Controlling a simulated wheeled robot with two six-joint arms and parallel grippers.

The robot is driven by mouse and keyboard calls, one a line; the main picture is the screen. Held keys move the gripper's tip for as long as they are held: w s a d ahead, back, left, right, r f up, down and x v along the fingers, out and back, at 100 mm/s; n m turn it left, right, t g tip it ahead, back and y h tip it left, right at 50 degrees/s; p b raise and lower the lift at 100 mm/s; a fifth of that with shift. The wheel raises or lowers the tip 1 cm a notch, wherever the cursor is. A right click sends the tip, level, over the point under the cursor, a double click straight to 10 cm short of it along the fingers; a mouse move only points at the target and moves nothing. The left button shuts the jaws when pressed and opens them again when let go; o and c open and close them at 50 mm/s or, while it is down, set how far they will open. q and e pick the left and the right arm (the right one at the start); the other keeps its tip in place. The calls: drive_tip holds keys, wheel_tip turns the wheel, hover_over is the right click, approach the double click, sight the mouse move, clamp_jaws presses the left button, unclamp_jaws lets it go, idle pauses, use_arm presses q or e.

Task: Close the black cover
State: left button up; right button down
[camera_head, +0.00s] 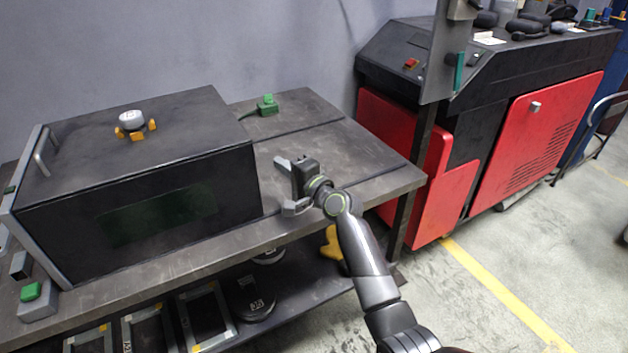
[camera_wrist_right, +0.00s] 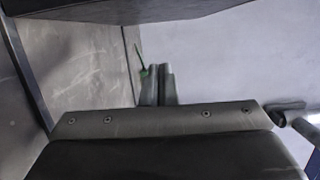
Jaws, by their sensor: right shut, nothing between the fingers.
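The black cover (camera_head: 120,155) is a large dark box-shaped hood on the workbench at the left. Its front has a dark green window (camera_head: 160,215), and a grey handle (camera_head: 42,148) stands at its left end. I see no clear gap under its front edge; whether it is fully down, I cannot tell. My right gripper (camera_head: 282,163) is to the right of the cover, apart from it, above the bench. Its fingers (camera_wrist_right: 158,85) are together and empty in the wrist view. My left gripper is not in view.
The workbench (camera_head: 345,150) is bare to the right of the cover. A green button box (camera_head: 267,106) with a cable lies at the back. A white knob on orange feet (camera_head: 132,122) sits on the cover. A red and black machine (camera_head: 540,125) stands at the right.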

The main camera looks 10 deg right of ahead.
drive_tip(key=s+a+v, duration=0.1)
drive_tip(key=v, duration=0.8)
drive_tip(key=s+d+f+n+g+h, duration=0.3)
drive_tip(key=s+d+f, duration=0.2)
drive_tip(key=s+f, duration=0.3)
drive_tip(key=s+d+f+n+g+h, duration=0.2)
drive_tip(key=s+d+f+n, duration=0.15)
drive_tip(key=s+f, duration=0.5)
drive_tip(key=s+d+f+n+g+h, duration=0.15)
drive_tip(key=s+d, duration=0.25)
drive_tip(key=s, duration=0.4)
drive_tip(key=s+d+f+n+g+h, duration=0.1)
drive_tip(key=s+d+n+g+h, duration=0.2)
drive_tip(key=s, duration=0.5)
drive_tip(key=s+d+f+g+h, duration=0.1)
drive_tip(key=s+d+g+h, duration=0.1)
drive_tip(key=s+d, duration=0.45)
wheel_tip(320, 180, down, 25)
drive_tip(key=s+g, duration=0.1)
drive_tip(key=s, duration=0.1)
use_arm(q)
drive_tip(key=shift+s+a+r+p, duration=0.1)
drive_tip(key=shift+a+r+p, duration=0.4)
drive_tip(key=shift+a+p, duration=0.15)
use_arm(e)
drive_tip(key=s+a+f+g, duration=0.1)
drive_tip(key=s+f, duration=1.3)
drive_tip(key=shift+s+a+y, duration=0.25)
drive_tip(key=shift+a+y, duration=0.1)
drive_tip(key=shift+y, duration=0.1)
